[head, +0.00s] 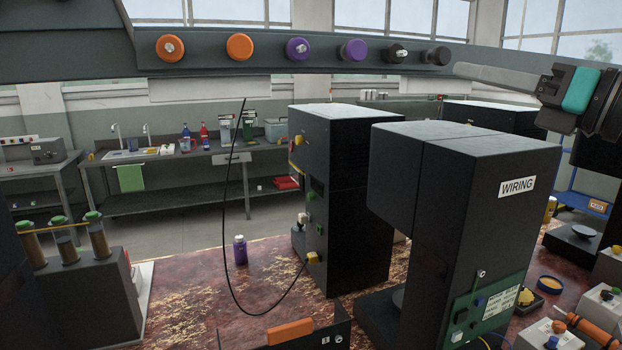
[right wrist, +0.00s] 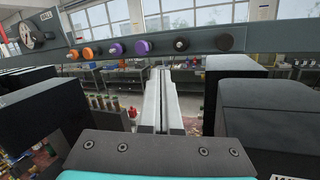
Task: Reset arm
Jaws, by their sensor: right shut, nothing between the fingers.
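My right gripper (head: 468,72) comes in from the right edge in the head view, raised above the black machine labelled WIRING (head: 470,190). Its long grey fingers point left, just under the dark overhead beam. In the right wrist view the fingers (right wrist: 165,98) lie side by side, shut and empty. My left gripper does not show in either view.
The overhead beam (head: 100,65) carries orange, purple and black knobs. A second black machine (head: 340,200) stands behind the WIRING one, and a thin black cable (head: 228,200) hangs left of it. A purple bottle (head: 240,250) stands on the worn red surface (head: 190,290).

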